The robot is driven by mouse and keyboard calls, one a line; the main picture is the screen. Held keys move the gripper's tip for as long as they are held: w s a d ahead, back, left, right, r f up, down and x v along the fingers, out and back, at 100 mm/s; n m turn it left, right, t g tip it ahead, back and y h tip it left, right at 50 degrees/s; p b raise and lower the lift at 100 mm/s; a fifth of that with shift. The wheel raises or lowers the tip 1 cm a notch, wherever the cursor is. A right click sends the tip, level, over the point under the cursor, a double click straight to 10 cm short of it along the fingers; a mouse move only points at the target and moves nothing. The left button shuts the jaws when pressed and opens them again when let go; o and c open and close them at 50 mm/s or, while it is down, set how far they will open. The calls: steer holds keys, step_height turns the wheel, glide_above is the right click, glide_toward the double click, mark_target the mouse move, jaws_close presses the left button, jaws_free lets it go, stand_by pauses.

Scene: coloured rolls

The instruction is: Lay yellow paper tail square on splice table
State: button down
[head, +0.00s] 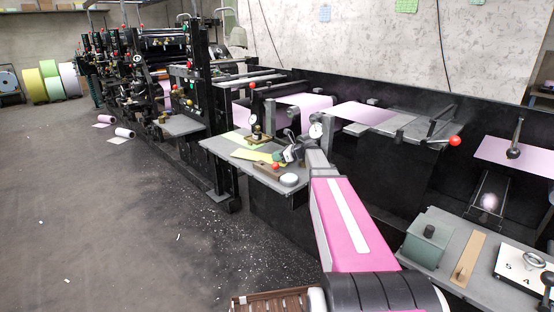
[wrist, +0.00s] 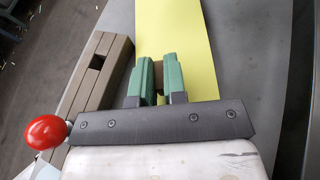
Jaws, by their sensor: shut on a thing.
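The yellow paper tail (wrist: 180,40) lies as a flat strip over the grey splice table (wrist: 250,35) and runs beneath my gripper in the wrist view. In the head view the yellow paper (head: 252,155) is on the splice table (head: 215,147), beside my gripper (head: 288,154). My gripper (wrist: 159,85) has green fingers shut on a small brown piece (wrist: 159,97) over the paper. I cannot tell whether that piece is joined to the paper. The part of the strip under the gripper body is hidden.
A brown notched bar (wrist: 95,85) lies left of the strip. A red knob (wrist: 45,131) is beside my gripper. A yellow-green sheet (head: 238,136) and a small stand with a dark knob (head: 257,130) are farther back. A round white item (head: 289,180) sits near the table's front corner.

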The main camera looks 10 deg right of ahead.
steer(key=shift+f, duration=0.3)
steer(key=shift+f, duration=0.15)
steer(key=c, duration=1.2)
jaws_free()
